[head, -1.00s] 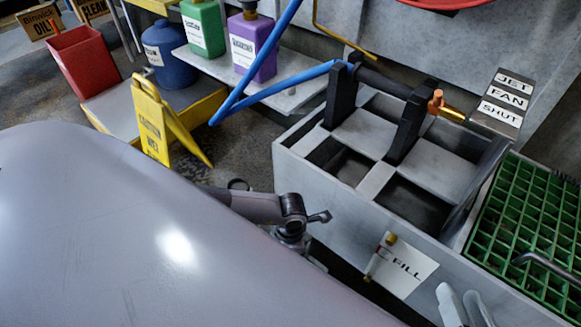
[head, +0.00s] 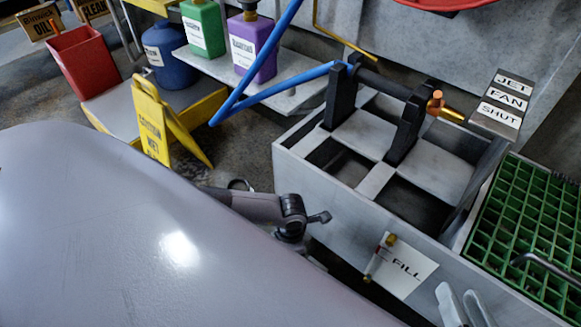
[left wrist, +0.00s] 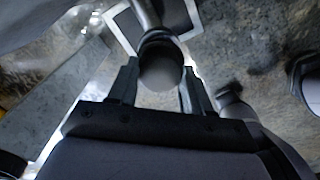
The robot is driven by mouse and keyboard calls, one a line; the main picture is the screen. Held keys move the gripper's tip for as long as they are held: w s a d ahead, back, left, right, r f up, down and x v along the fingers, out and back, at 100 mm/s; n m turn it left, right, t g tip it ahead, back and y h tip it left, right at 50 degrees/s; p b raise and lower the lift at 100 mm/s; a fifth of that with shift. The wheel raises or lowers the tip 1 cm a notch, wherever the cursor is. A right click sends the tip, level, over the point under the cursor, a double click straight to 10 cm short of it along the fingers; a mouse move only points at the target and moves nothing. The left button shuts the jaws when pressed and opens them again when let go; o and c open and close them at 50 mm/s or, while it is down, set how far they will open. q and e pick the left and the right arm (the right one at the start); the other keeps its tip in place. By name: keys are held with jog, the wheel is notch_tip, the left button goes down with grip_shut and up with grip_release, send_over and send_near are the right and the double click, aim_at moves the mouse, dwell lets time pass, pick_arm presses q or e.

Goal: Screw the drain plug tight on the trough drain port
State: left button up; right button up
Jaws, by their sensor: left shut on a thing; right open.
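In the left wrist view, my left gripper (left wrist: 157,88) is shut on a round, dark grey thing (left wrist: 160,68), which looks like the drain plug. A grey pipe (left wrist: 146,14) comes down to it from the top edge and looks like the drain port. I cannot tell how far the plug sits on the port. In the head view the grey trough (head: 345,215) stands at right, and its drain side is hidden. My left gripper does not show there. My right gripper (head: 462,308) is open and empty at the bottom edge, in front of the trough's near wall.
A "FILL" sign (head: 402,268) is on the trough's near wall. A green grate (head: 530,230) lies at right. A blue hose (head: 265,90) runs to the trough. A yellow floor sign (head: 155,125) and a red bin (head: 80,65) stand at left.

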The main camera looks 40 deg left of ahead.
pick_arm(q)
jog(key=shift+f+b, duration=0.75)
jog(key=shift+f, duration=0.25)
dwell(1.1)
dwell(0.6)
jog(key=shift+f, duration=0.2)
dwell(0.3)
jog(key=shift+o, duration=0.3)
jog(key=m+b, duration=0.1)
jog(key=m, duration=0.1)
jog(key=shift+f+m, duration=0.1)
jog(key=shift+m, duration=0.2)
jog(key=shift+c, duration=0.5)
jog(key=shift+m, duration=1.3)
